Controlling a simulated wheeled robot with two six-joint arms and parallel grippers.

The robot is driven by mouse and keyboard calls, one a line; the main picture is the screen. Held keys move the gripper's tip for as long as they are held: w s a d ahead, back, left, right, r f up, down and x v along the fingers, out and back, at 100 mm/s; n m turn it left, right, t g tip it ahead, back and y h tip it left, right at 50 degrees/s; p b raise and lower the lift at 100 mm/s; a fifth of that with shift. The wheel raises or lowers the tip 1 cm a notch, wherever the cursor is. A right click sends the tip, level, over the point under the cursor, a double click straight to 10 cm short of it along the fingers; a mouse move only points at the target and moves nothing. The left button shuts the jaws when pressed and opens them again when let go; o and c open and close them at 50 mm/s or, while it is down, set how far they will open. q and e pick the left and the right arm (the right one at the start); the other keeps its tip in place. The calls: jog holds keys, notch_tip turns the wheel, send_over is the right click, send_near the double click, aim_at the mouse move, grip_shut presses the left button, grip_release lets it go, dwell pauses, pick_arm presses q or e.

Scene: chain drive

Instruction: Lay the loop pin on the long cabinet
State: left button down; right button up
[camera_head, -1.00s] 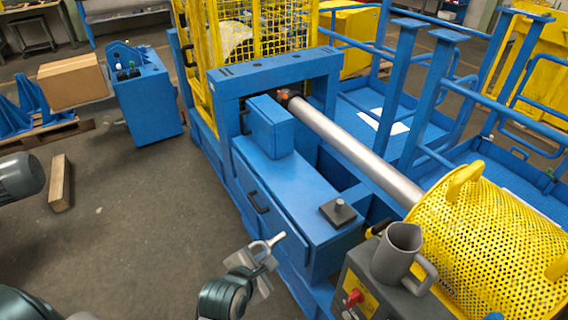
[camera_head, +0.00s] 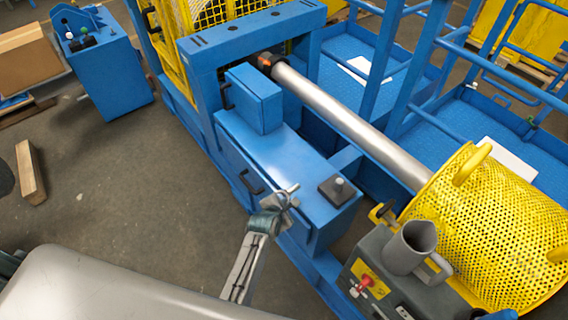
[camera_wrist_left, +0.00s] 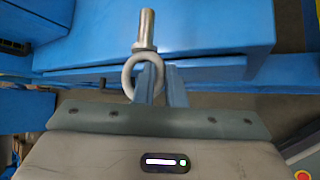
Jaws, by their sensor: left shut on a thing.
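The loop pin (camera_wrist_left: 146,32) is a grey metal pin with a ring at one end. In the left wrist view my left gripper (camera_wrist_left: 158,80) is shut on its ring, and the shank points away from the gripper. In the head view my left gripper (camera_head: 277,202) holds the loop pin (camera_head: 291,189) close to the front edge of the long blue cabinet (camera_head: 290,158). I cannot tell whether the pin touches the cabinet. My right gripper is not in view.
On the cabinet stand a blue box (camera_head: 254,98) and a dark block with a knob (camera_head: 338,190). A grey mug (camera_head: 409,247) stands on a control box at the right, beside a yellow perforated guard (camera_head: 490,225). The cabinet top between box and block is clear.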

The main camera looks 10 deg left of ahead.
pick_arm(q)
jog(key=w+a+b, duration=0.2)
jog(key=w+b, duration=0.1)
jog(key=w, duration=0.1)
jog(key=w+a+f+b, duration=0.1)
jog(key=w+a+b, duration=0.2)
jog(key=w, duration=0.1)
jog(key=w+a+f+b, duration=0.1)
jog(key=w+a+b, duration=0.2)
jog(key=w, duration=0.1)
jog(key=shift+w+a+b, duration=0.15)
jog(key=shift+w+b, duration=0.05)
jog(key=shift+b, duration=0.1)
jog(key=shift+w+a+r, duration=0.1)
jog(key=shift+w+a, duration=0.05)
jog(key=shift+w, duration=0.05)
jog(key=shift+f+b, duration=0.2)
jog(key=shift+b, duration=0.2)
notch_tip(320, 180, down, 3)
jog(key=b, duration=0.4)
jog(key=shift+r, duration=0.1)
jog(key=c, duration=1.8)
grip_release()
